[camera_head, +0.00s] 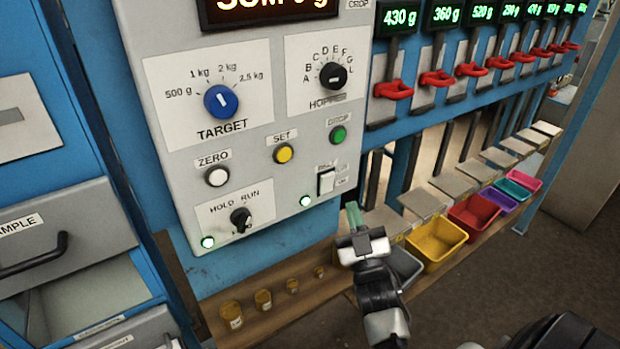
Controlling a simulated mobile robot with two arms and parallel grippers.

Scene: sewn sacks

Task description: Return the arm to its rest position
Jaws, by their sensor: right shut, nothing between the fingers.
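My right gripper (354,215) is in front of the lower part of the grey control panel (230,130), below the white rocker switch (326,181). Its greenish fingertips are together and hold nothing. My right arm comes up from the bottom of the view, and the gripper covers part of the shelf and the grey bin (404,262) behind it. My left gripper is not in view.
The panel carries a blue TARGET knob (221,102), a black HOPPER knob (333,76) and several buttons. Red levers (437,79) line the right. A yellow bin (436,244) and brass weights (263,299) stand on the wooden shelf. Drawers (65,235) are at left; open floor lies right.

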